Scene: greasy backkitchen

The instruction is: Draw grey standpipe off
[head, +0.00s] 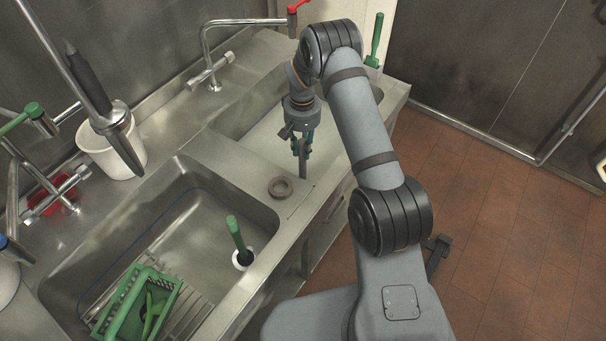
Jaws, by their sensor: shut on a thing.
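My gripper (302,146) is over the near end of the far sink basin (222,124), pointing down. It is shut on the grey standpipe (303,170), a slim tube that shows below the fingers. The tube looks upright. I cannot tell whether its lower end is seated or lifted clear. The far basin holds a pale, cloudy surface that looks like water, and my arm covers part of it.
A dark ring (280,187) lies on the steel ledge left of the standpipe. The near basin (190,200) holds a green basket (133,305) and a green-handled brush (236,235) in a white holder. A white bucket (112,150) and taps (208,78) stand behind.

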